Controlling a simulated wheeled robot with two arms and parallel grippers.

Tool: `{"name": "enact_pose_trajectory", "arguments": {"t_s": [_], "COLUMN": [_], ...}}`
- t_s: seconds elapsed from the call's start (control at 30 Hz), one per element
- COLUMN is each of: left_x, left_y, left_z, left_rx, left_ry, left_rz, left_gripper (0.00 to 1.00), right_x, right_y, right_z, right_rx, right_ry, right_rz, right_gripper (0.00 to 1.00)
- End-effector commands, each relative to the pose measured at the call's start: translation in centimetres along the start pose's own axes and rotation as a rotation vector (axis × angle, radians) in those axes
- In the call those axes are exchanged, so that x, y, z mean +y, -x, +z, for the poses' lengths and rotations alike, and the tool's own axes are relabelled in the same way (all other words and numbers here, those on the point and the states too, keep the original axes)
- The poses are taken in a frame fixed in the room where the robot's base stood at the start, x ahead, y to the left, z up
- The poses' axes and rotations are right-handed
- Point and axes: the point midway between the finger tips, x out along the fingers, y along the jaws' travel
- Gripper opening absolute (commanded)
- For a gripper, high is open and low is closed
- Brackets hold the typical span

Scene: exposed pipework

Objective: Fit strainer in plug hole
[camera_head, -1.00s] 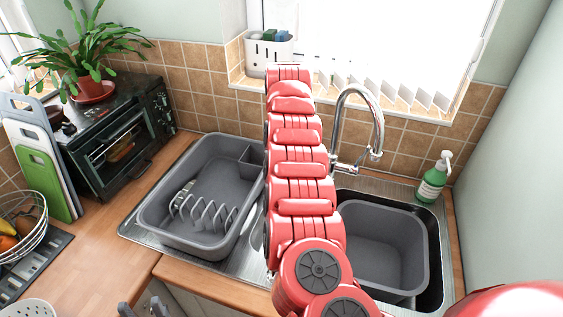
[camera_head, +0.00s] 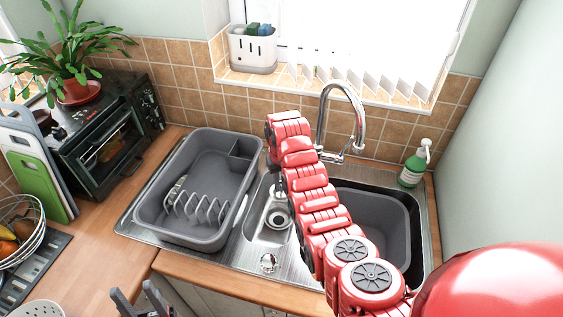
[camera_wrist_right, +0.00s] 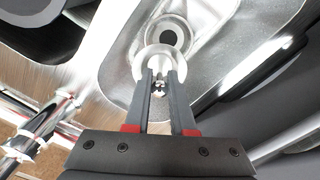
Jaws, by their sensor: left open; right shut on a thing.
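The plug hole (camera_head: 279,220) is a round metal drain in the small middle basin. It also shows in the right wrist view as a ring with a dark centre (camera_wrist_right: 168,38). My right gripper (camera_wrist_right: 159,78) points down over this basin and is shut on the small knob of the strainer (camera_wrist_right: 147,65), a pale shiny round piece. The strainer partly overlaps the plug hole in that view; whether they touch I cannot tell. My left gripper (camera_head: 143,301) is open and empty at the bottom edge of the head view, in front of the counter.
A grey dish rack tub (camera_head: 190,236) stands left of the basin. A grey washing-up bowl (camera_head: 385,225) sits in the right sink, partly behind my arm. The tap (camera_head: 361,118) rises behind. A round metal fitting (camera_head: 268,262) is on the sink's front rim.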

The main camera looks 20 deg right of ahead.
Motion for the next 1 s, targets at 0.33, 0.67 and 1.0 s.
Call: {"name": "enact_pose_trajectory", "arguments": {"t_s": [0.33,0.67,1.0], "left_x": [-0.1,0.0,0.0], "left_y": [-1.1,-0.5,0.5], "left_z": [-0.2,-0.1,0.1], "left_rx": [0.000,0.000,0.000], "left_ry": [0.000,0.000,0.000], "left_rz": [0.000,0.000,0.000], "left_gripper": [0.50,0.50,0.50], "right_x": [-1.6,-1.6,-1.6], "right_y": [-2.8,-4.3,-7.3], "right_z": [1.9,1.9,1.9], "right_rx": [0.002,0.003,0.001], "right_ry": [-0.020,-0.021,-0.021], "right_rz": [-0.009,-0.008,-0.008], "right_gripper": [0.00,0.00,0.00]}}
